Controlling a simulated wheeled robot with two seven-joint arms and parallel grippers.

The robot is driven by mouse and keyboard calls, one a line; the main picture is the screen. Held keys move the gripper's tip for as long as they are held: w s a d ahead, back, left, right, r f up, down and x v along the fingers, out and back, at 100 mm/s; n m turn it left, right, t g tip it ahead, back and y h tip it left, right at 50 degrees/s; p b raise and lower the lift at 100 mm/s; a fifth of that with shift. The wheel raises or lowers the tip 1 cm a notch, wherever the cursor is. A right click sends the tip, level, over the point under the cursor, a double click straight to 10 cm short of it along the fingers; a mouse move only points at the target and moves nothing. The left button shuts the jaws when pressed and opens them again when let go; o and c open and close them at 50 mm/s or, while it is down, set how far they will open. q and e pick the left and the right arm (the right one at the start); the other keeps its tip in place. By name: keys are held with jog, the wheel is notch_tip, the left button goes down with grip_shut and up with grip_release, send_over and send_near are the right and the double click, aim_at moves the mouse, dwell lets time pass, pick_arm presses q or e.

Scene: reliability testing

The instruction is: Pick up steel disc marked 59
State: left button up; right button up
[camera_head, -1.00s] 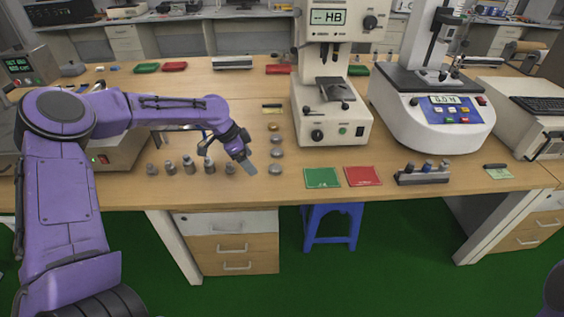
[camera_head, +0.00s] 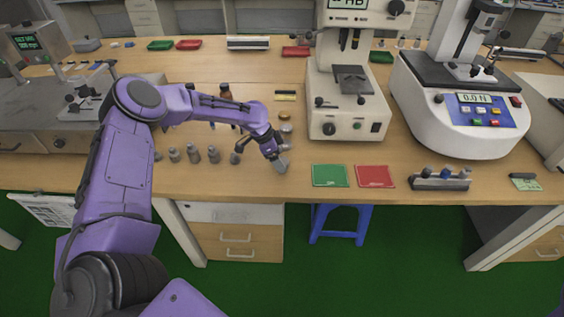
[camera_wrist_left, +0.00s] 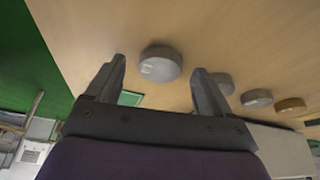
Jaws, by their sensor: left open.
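My left gripper (camera_head: 280,163) is open and empty, low over the front part of the bench, at the near end of a column of discs. In the left wrist view a round grey steel disc (camera_wrist_left: 163,66) with a small pale mark lies on the wood, between and beyond the two open fingertips (camera_wrist_left: 158,72). The mark is too small to read. Two more grey discs (camera_wrist_left: 223,84) (camera_wrist_left: 257,98) and a bronze-coloured disc (camera_wrist_left: 291,104) lie in a row beyond it. In the head view the bronze disc (camera_head: 285,115) shows, while the gripper hides the nearest disc. My right gripper is out of view.
Several small metal weights (camera_head: 193,154) stand in a row left of the gripper. A green mat (camera_head: 330,176) and a red mat (camera_head: 376,177) lie to the right. A hardness tester (camera_head: 345,115) stands behind them. The bench's front edge is close.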

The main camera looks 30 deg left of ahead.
pick_arm(q)
jog(key=shift+f, duration=0.35)
jog(key=shift+d, duration=0.1)
jog(key=c, duration=1.3)
jog(key=shift+w+r, duration=0.1)
jog(key=shift+r, duration=0.05)
jog(key=shift+c, duration=0.2)
